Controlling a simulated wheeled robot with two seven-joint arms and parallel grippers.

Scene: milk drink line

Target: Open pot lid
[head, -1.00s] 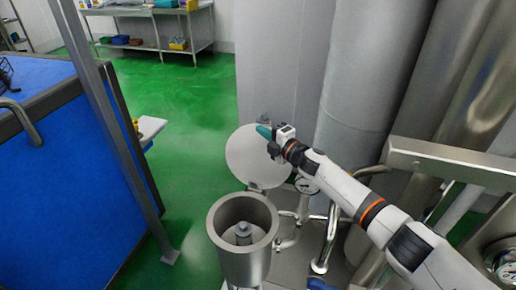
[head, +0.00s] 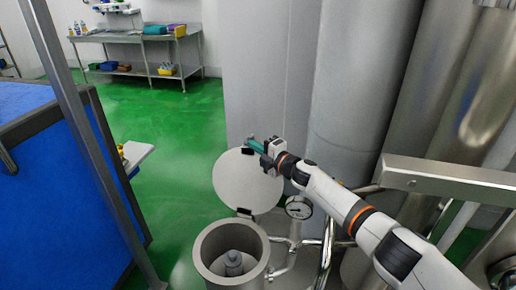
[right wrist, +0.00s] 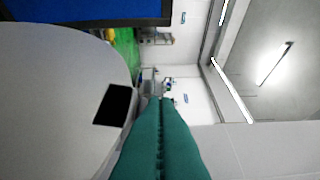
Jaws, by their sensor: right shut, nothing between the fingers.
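The pot (head: 204,262) is a grey metal cylinder at the bottom centre of the head view. Its mouth is open and a knob-like part (head: 233,262) shows inside. The round pale lid (head: 240,190) stands raised on its hinge (head: 244,213) behind the pot. The lid also fills the left of the right wrist view (right wrist: 50,100), with a dark rectangular patch (right wrist: 113,105) on it. My right gripper (head: 250,143) has green fingers, pressed together and empty, at the lid's upper edge. Whether they touch the lid is unclear. My left gripper is out of view.
Tall metal cylinders (head: 365,80) and a metal rail (head: 450,178) stand at the right. A gauge (head: 299,207) and pipes sit beside the pot. A blue panel (head: 60,210) and post are at the left. Green floor (head: 180,150) is clear.

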